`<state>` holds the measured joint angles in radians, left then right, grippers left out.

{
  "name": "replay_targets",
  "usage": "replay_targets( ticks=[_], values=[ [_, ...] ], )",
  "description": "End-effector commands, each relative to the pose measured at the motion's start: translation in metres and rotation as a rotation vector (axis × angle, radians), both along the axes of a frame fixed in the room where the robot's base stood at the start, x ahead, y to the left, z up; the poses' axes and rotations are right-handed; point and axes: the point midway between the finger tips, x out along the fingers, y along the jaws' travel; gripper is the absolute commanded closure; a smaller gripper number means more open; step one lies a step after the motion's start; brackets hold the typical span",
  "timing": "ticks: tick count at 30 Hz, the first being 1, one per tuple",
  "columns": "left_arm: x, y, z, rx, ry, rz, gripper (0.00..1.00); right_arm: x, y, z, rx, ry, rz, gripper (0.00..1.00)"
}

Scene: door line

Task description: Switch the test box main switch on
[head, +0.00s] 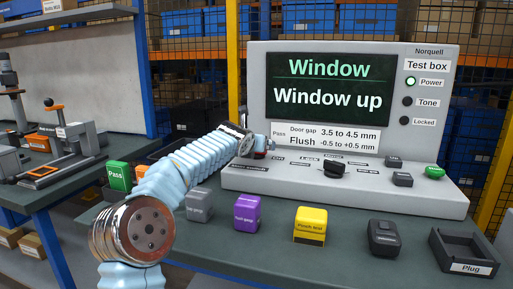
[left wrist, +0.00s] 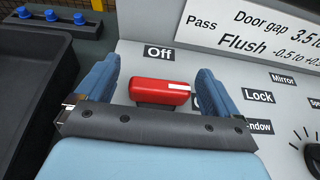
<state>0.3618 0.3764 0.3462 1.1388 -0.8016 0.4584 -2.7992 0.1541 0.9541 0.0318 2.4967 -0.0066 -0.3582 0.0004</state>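The test box (head: 350,190) stands on the bench, its screen (head: 328,88) reading "Window" and "Window up". Its Power lamp (head: 410,81) glows green. In the left wrist view the main switch has a red handle (left wrist: 155,92) with a white mark at its right end. My left gripper (left wrist: 158,85) is open, with one blue finger on each side of the handle and gaps showing. In the head view my left gripper (head: 256,146) covers most of the switch. My right gripper is out of view.
A black knob (head: 334,168) and a green button (head: 434,172) are on the panel. Purple (head: 247,213), yellow (head: 310,226) and dark (head: 384,238) blocks and a Plug tray (head: 465,254) line the bench front. A black tray (left wrist: 30,90) lies left of the box.

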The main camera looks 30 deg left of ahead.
Motion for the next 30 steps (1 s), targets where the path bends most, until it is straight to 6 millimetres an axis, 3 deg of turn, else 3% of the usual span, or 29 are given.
replay_targets(
  ticks=[11,24,30],
  values=[
    [-0.007,-0.003,-0.001,-0.008,0.008,-0.001,0.04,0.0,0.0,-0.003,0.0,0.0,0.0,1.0],
    [-0.095,-0.023,0.037,-0.005,0.005,0.001,0.04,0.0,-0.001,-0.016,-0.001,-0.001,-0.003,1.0],
    [-0.119,-0.028,0.047,-0.005,0.006,-0.001,0.04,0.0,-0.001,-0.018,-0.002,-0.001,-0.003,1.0]
  ],
)
